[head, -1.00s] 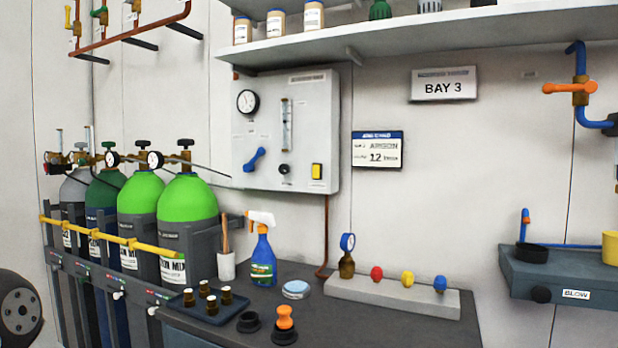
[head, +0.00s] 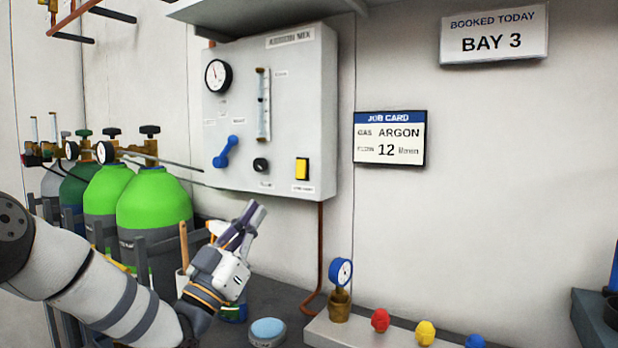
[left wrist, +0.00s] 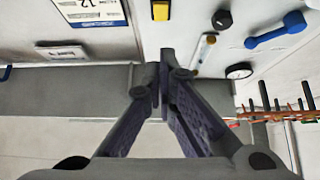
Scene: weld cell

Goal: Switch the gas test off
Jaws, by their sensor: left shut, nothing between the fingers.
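The grey gas panel (head: 290,90) hangs on the wall. At its lower right is a yellow switch (head: 302,168) in a dark frame; its small label is too blurred to read surely, and its on or off position cannot be told. The panel also carries a black knob (head: 261,165), a blue lever (head: 226,152), a flow tube (head: 263,105) and a round gauge (head: 217,76). My left gripper (head: 254,210) is shut and empty, below the panel and left of the switch in the head view. In the left wrist view the yellow switch (left wrist: 160,11) lies just beyond the fingertips, apart from them.
Green-topped gas cylinders (head: 155,205) stand at the left behind my left arm. A spray bottle (head: 233,310) is partly hidden by the gripper. A copper pipe (head: 320,250) runs below the panel. A job card (head: 389,138) and bay sign (head: 494,34) hang to the right, with bare wall around.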

